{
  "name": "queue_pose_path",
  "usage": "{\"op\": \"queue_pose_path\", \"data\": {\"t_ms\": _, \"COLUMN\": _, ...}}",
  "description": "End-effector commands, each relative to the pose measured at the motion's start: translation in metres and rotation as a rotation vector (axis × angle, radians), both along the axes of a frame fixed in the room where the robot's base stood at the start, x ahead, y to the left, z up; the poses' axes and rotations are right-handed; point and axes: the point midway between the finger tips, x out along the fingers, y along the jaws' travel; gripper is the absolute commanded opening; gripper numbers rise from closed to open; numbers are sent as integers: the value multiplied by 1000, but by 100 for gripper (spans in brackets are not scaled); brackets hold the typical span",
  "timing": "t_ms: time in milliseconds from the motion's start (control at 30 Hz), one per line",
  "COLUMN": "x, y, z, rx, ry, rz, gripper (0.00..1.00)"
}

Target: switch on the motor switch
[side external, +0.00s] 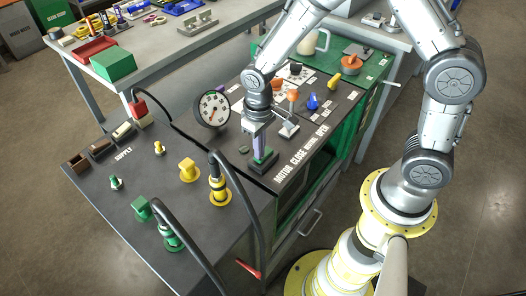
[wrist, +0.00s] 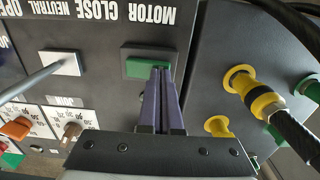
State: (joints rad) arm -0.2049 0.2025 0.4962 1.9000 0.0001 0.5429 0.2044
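The motor switch is a green rocker (wrist: 137,67) in a dark grey housing (wrist: 128,52), beside the printed word MOTOR in the wrist view. In the side external view the switch (side external: 268,164) sits on the dark panel by the MOTOR label. My gripper (wrist: 163,70) has its two purple-grey fingers together, with nothing seen between them. Its tips are over one end of the green rocker and hide that end. In the side external view my gripper (side external: 260,156) points down at the switch. I cannot tell whether the tips touch it or which way the rocker is tilted.
A lever (wrist: 60,64) on a light base stands near the CLOSE/NEUTRAL/OPEN labels. A pressure gauge (side external: 212,108) stands behind the switch. Yellow hose couplings (side external: 219,188) and black hoses (side external: 242,200) are on the adjoining panel.

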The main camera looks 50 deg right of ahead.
Motion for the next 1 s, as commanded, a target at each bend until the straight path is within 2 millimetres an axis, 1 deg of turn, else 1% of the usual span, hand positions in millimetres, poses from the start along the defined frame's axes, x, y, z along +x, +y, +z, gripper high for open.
{"op": "queue_pose_path", "data": {"t_ms": 300, "x": 0, "y": 0, "z": -5, "rx": 0, "ry": 0, "rz": 0, "gripper": 0}}
{"op": "queue_pose_path", "data": {"t_ms": 433, "x": 0, "y": 0, "z": -1, "rx": 0, "ry": -1, "rz": 0, "gripper": 0}}
{"op": "queue_pose_path", "data": {"t_ms": 1000, "x": 1, "y": 0, "z": 40, "rx": 1, "ry": -4, "rz": 0, "gripper": 0}}
